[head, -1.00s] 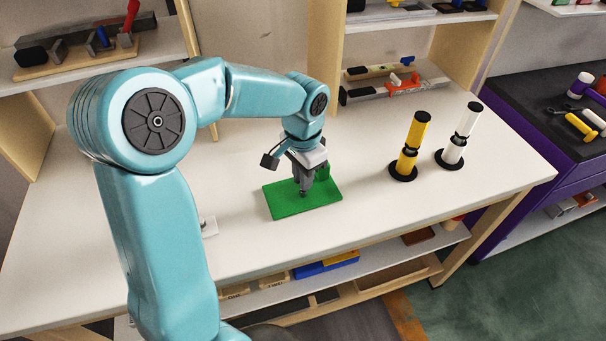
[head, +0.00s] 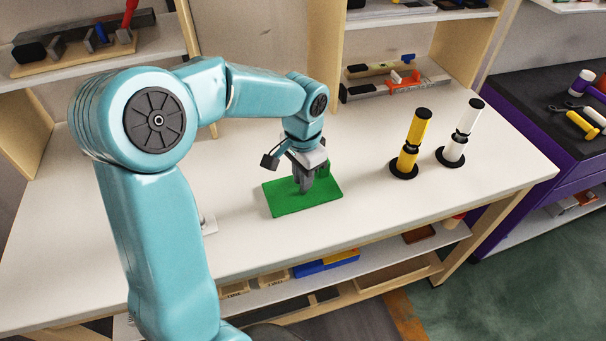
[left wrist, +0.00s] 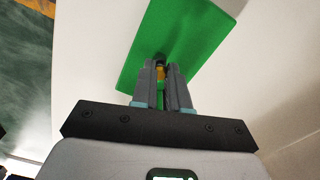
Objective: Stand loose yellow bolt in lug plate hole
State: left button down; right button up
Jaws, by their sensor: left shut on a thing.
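In the left wrist view the plate (left wrist: 185,40) lies beyond the fingers. There my left gripper (left wrist: 160,68) is shut on the small yellow bolt (left wrist: 160,73), mostly hidden between the fingertips. A dark spot shows just beyond it. I cannot tell whether the bolt is in a hole.
A yellow cylinder (head: 412,140) and a white cylinder (head: 462,132), each on a black disc, stand right of the plate. A small pale block (head: 209,223) lies left of it, partly behind my arm. Shelves with tools rise behind; the bench between plate and cylinders is clear.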

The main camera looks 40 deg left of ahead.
pick_arm(q)
jog(key=shift+f, duration=0.3)
jog(key=c, duration=1.1)
grip_release()
jog(key=shift+o, duration=0.2)
notch_tip(320, 180, up, 16)
jog(key=p, duration=0.1)
jog(key=shift+r, duration=0.2)
